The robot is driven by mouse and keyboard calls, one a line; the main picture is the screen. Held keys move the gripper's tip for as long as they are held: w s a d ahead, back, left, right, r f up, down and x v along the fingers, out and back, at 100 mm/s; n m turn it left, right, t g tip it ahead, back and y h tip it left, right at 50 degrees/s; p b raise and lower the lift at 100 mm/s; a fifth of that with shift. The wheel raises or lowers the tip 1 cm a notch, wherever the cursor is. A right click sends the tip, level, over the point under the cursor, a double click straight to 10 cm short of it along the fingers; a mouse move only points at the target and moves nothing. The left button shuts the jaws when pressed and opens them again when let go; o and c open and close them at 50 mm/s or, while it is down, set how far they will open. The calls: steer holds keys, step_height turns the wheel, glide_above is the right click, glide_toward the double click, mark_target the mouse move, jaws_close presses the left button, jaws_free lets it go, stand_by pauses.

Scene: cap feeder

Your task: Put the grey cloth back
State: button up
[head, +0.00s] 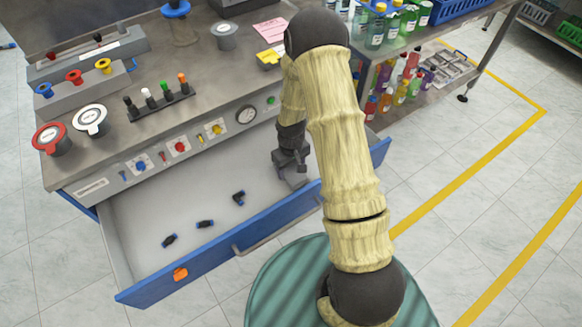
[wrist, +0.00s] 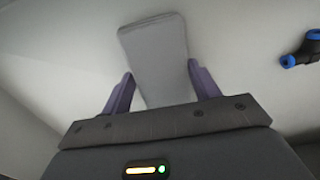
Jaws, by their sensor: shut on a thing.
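The grey cloth (wrist: 155,50) is a flat, folded grey piece. In the wrist view it lies between the two purple fingers of my gripper (wrist: 155,92), which are shut on its near part. In the head view my gripper (head: 290,165) reaches down into the right end of the open drawer (head: 215,245). A bit of the grey cloth (head: 296,178) shows there beside the fingers, partly hidden by my arm. The cloth is at or very near the drawer floor; I cannot tell if it touches.
Several black-and-blue fittings (head: 204,223) lie on the drawer floor to the left; one (wrist: 302,50) is right of the cloth in the wrist view. The drawer front has an orange clip (head: 180,274). The panel and worktop (head: 215,75) rise behind.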

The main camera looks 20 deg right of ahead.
mark_target(291, 170)
steer(key=shift+f, duration=0.1)
steer(key=o, duration=0.9)
steer(key=shift+o, duration=0.2)
step_height(291, 170, up, 12)
steer(key=p, duration=0.2)
steer(key=s+r+m+t, duration=0.2)
steer(key=s+r+m, duration=0.1)
steer(key=s+r, duration=1.1)
steer(key=shift+s+r+m+t, duration=0.15)
steer(key=shift+r+m+t, duration=0.15)
steer(key=shift+r, duration=0.2)
